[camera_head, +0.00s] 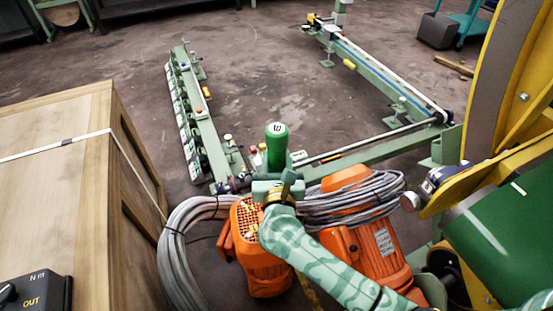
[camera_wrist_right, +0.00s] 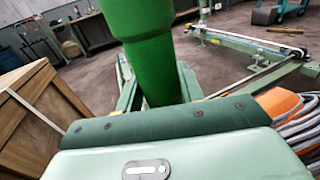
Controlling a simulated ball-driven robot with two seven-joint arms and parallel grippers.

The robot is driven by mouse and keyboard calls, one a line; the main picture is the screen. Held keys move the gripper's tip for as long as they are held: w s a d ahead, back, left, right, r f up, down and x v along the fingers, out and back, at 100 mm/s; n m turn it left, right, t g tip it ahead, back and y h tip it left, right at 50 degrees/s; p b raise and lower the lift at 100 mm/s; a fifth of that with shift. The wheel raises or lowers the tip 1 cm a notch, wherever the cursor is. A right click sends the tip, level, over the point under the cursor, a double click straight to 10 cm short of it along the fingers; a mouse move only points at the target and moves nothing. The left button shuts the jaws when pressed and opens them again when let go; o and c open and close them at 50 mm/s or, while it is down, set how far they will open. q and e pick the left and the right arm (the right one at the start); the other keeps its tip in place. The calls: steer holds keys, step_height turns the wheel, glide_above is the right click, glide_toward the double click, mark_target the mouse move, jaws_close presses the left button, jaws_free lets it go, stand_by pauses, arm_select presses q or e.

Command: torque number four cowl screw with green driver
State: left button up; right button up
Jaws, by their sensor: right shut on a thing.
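The green driver (camera_head: 277,148) stands upright in the head view, with a white mark on its rounded top. My right gripper (camera_head: 276,183) is shut on it, low on its body, above the orange motors. In the right wrist view the green driver (camera_wrist_right: 150,50) rises large and close past the gripper body, and its top is cut off by the frame. Its lower end is hidden behind my gripper. The cowl screws cannot be made out in either view, and neither can their numbers. My left gripper does not show.
An orange motor with a grille cowl (camera_head: 262,262) and another orange motor (camera_head: 372,252) sit below my right arm, with grey hose coils (camera_head: 183,250) around them. A wooden crate (camera_head: 60,130) stands at the left. Green rail frames lie beyond; a yellow wheel (camera_head: 510,80) stands at the right.

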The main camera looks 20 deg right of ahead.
mark_target(277, 154)
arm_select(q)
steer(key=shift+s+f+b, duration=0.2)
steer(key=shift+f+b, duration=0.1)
arm_select(e)
steer(key=shift+f, duration=0.55)
stand_by(1.4)
arm_select(q)
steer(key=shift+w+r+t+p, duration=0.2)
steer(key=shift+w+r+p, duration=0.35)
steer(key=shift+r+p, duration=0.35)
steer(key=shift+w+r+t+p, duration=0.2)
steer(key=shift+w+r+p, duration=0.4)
steer(key=shift+p, duration=0.45)
arm_select(e)
steer(key=shift+r, duration=2.65)
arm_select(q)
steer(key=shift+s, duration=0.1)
